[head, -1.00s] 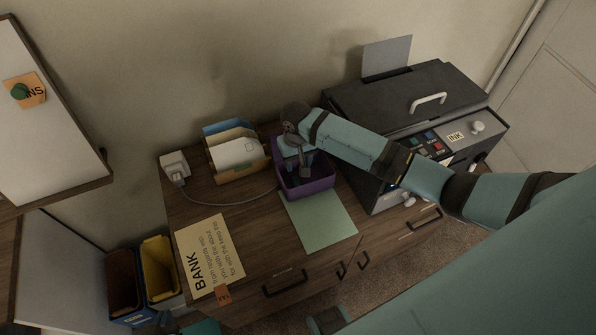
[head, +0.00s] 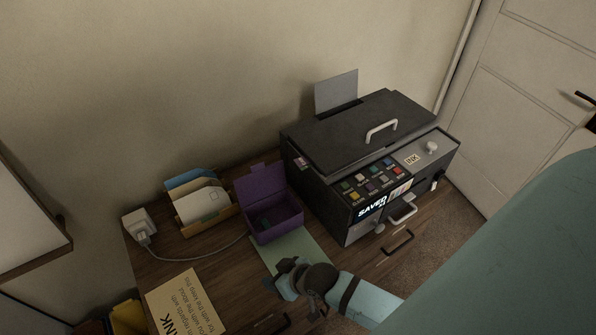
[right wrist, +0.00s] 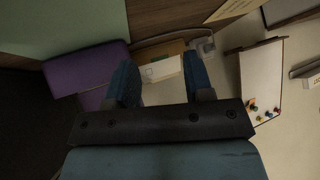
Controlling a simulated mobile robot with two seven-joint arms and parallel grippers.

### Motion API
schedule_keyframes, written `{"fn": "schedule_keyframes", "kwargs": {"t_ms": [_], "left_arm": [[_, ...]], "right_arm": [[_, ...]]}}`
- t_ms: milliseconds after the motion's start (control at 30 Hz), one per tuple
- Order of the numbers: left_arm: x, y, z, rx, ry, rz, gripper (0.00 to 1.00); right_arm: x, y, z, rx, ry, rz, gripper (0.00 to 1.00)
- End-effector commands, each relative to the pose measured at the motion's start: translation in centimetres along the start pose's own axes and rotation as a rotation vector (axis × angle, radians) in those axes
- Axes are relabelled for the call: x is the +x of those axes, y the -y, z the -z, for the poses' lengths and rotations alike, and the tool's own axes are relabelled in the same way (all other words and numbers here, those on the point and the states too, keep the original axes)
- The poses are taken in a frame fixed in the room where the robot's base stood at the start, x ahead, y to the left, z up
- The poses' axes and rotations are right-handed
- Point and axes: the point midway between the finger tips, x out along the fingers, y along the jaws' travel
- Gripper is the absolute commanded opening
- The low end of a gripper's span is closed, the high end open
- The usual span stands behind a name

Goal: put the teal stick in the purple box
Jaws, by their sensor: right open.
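The purple box (head: 287,222) stands on the desk beside the printer, its lid (head: 259,186) raised at the back. A small dark teal shape (head: 265,223) shows inside the box; it may be the teal stick, but the dim interior hides its outline. My right gripper (head: 277,274) is open in front of the box, over the green sheet, apart from the box. In the right wrist view the fingers (right wrist: 162,82) are spread with nothing between them, and the purple box (right wrist: 90,68) lies to their left. My left gripper is not in view.
A black printer (head: 350,150) stands right of the box. A letter holder (head: 214,222) and a white plug adapter (head: 139,222) with a cord are left. A green sheet (head: 301,243) and a lettered card (head: 185,300) lie in front.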

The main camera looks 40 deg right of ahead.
Motion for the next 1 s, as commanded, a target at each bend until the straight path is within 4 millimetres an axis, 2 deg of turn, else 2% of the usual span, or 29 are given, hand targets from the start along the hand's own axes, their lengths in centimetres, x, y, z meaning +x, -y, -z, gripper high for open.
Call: {"fn": "schedule_keyframes", "kwargs": {"t_ms": [33,100,233,333,600,767,1000], "left_arm": [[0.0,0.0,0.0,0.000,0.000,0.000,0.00],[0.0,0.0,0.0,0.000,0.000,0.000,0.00],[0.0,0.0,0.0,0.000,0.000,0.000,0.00],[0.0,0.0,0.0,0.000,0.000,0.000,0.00],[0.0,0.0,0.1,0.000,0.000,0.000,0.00],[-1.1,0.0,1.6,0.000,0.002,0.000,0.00],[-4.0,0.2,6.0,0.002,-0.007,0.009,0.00]], "right_arm": [[-1.5,0.2,-1.3,-0.018,-0.043,-0.016,0.47],[-3.1,0.2,-2.1,-0.057,-0.106,-0.042,0.47],[-5.2,0.0,-3.0,-0.111,-0.176,-0.079,0.47],[-5.9,0.0,-3.1,-0.129,-0.198,-0.091,0.47],[-6.0,0.0,-3.0,-0.132,-0.201,-0.092,0.47],[-7.4,0.3,-1.7,-0.131,-0.200,-0.093,0.47],[-10.9,0.9,1.8,-0.130,-0.202,-0.100,0.47]]}}
